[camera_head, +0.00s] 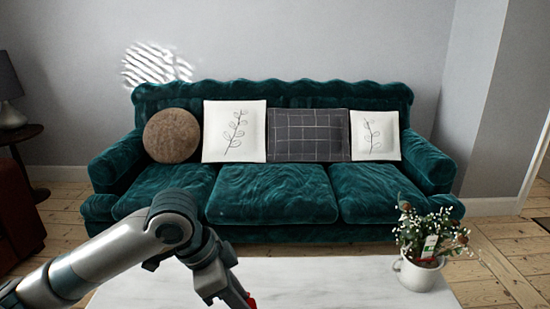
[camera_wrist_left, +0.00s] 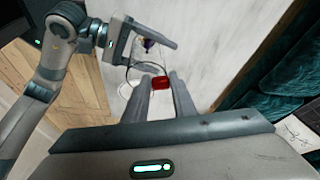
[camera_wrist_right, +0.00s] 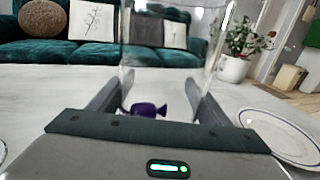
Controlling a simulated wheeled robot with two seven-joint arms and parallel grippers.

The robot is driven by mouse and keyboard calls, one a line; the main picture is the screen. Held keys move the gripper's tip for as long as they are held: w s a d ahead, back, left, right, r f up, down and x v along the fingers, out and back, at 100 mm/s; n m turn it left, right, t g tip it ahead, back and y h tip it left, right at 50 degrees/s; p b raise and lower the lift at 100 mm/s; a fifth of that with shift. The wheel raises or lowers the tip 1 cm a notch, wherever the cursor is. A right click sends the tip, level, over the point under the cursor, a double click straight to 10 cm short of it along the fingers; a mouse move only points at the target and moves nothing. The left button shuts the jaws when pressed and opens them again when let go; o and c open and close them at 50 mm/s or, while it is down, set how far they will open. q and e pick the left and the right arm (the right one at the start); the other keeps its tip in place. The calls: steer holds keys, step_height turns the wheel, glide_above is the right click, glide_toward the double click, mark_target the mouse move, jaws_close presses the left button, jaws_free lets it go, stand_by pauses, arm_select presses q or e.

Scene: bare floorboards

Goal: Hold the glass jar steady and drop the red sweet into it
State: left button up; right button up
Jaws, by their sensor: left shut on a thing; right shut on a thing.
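My left gripper (camera_wrist_left: 162,84) is shut on the red sweet (camera_wrist_left: 160,81), which sits between its fingertips. The sweet also shows at the bottom edge of the head view (camera_head: 250,301), beside my left gripper (camera_head: 238,299). My right gripper (camera_wrist_right: 160,95) is shut on the clear glass jar (camera_wrist_right: 170,50), one finger on each side. The jar looks upright above or on the white table. A purple sweet (camera_wrist_right: 146,110) shows low in the jar. In the left wrist view the jar is near the red sweet, but I cannot tell whether the sweet is over its mouth.
The white table (camera_head: 330,280) is largely clear. A white pot of flowers (camera_head: 420,272) stands at its right. A blue-rimmed plate (camera_wrist_right: 285,136) lies to the right of my right gripper. A green sofa (camera_head: 270,192) with several cushions stands behind.

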mark_target(254, 304)
arm_select(q)
steer(key=d+m, duration=0.1)
steer(key=s+d+r+m+g, duration=0.1)
steer(key=d+m, duration=0.1)
steer(key=shift+s, duration=0.2)
steer(key=shift+f, duration=0.1)
steer(key=shift+f, duration=2.9)
steer(key=o, duration=1.1)
steer(key=shift+r, duration=0.15)
steer(key=v, duration=1.1)
steer(key=shift+a+r, duration=0.3)
steer(key=shift+a, duration=0.05)
